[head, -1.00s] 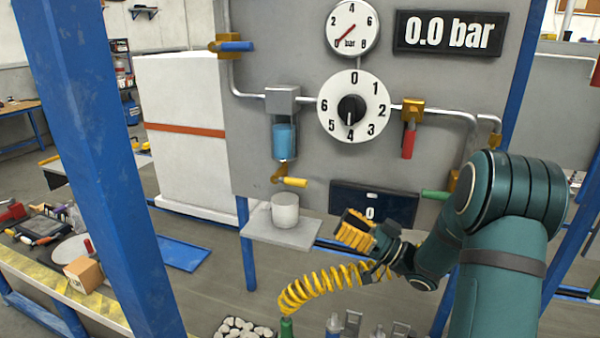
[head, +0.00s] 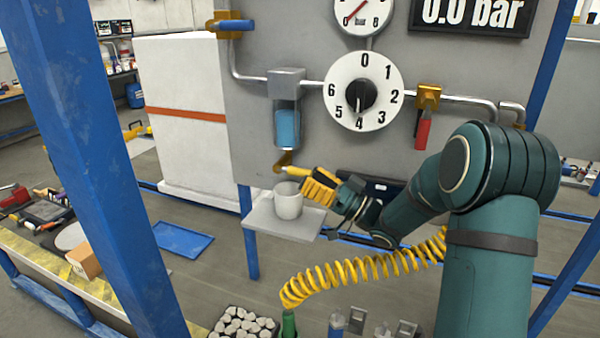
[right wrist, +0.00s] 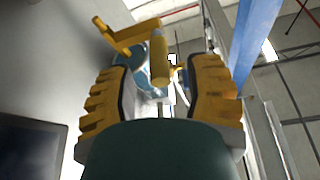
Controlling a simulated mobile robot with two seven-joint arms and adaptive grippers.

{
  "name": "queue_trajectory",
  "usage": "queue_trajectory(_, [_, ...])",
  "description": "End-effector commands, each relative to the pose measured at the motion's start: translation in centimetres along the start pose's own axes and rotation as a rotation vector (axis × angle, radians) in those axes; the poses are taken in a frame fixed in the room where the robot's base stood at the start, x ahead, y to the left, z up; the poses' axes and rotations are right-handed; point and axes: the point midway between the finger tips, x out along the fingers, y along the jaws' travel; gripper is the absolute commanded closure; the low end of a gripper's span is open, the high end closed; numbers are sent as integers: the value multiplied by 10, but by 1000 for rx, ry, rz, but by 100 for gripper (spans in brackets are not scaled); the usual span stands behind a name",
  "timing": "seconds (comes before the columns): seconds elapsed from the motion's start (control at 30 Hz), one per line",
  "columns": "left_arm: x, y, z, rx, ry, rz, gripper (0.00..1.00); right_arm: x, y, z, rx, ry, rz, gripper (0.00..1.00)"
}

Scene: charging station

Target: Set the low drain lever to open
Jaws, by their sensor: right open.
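The low drain lever is the yellow handle (head: 294,171) on a brass valve under the blue filter bowl (head: 287,127). It points sideways to the right, tilted slightly down. My right gripper (head: 315,187) has yellow ribbed fingers and is at the lever's outer end, overlapping it in the head view. In the right wrist view the gripper (right wrist: 158,95) is open, with the lever handle (right wrist: 159,58) between and just beyond its fingertips. I cannot tell whether they touch. My left gripper is not in view.
A white cup (head: 288,201) stands on a small shelf (head: 265,222) just below the lever. A red lever (head: 423,131) hangs down at right, a blue lever (head: 235,26) is at upper left. A dial (head: 363,91) and a dark display (head: 380,188) partly behind my arm are on the panel.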

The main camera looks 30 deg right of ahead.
Motion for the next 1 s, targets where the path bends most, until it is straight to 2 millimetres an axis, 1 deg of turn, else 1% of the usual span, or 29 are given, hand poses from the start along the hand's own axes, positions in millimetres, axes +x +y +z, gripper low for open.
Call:
queue_trajectory(0.03, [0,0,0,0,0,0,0,9,-1,0,0,0,-3,49])
queue_trajectory(0.1, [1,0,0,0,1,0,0,18,-1,0,1,0,-3,49])
queue_trajectory(0.23, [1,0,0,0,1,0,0,30,0,0,1,0,-2,49])
queue_trajectory(0.4, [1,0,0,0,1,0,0,35,0,0,1,0,0,49])
queue_trajectory(0.6, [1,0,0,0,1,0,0,35,0,0,1,0,0,49])
queue_trajectory(0.63, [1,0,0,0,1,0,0,35,0,0,1,0,0,46])
queue_trajectory(0.67, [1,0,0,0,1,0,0,35,0,0,1,0,0,57])
queue_trajectory(0.7, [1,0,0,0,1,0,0,35,0,0,1,0,0,71])
queue_trajectory(0.77, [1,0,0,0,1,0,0,35,0,0,1,0,0,92])
queue_trajectory(0.8, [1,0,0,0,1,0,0,35,0,0,1,0,0,100])
queue_trajectory(1.0, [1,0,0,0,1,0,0,35,0,0,1,0,0,100])
